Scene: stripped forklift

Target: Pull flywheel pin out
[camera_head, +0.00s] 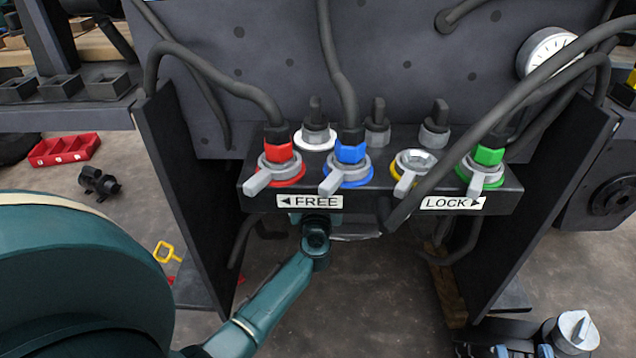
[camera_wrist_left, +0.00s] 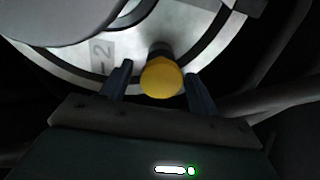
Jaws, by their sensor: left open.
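The flywheel pin has a round yellow head (camera_wrist_left: 161,77) and a dark shaft. It stands at the pale metal flywheel (camera_wrist_left: 222,48) in the left wrist view. My left gripper (camera_wrist_left: 160,82) is open, with one finger on each side of the yellow head. I see a gap on both sides, so it does not grip the pin. In the head view my left arm reaches under the valve bar (camera_head: 390,203), which hides the left gripper and the pin. I cannot clearly make out my right gripper's jaws in the head view.
The bar carries coloured valve levers and FREE and LOCK labels. Dark hoses hang around it, and dark side plates (camera_head: 183,200) flank the opening below. A red tray (camera_head: 64,150) lies on the floor at left. A silver cylinder (camera_head: 575,332) stands at lower right.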

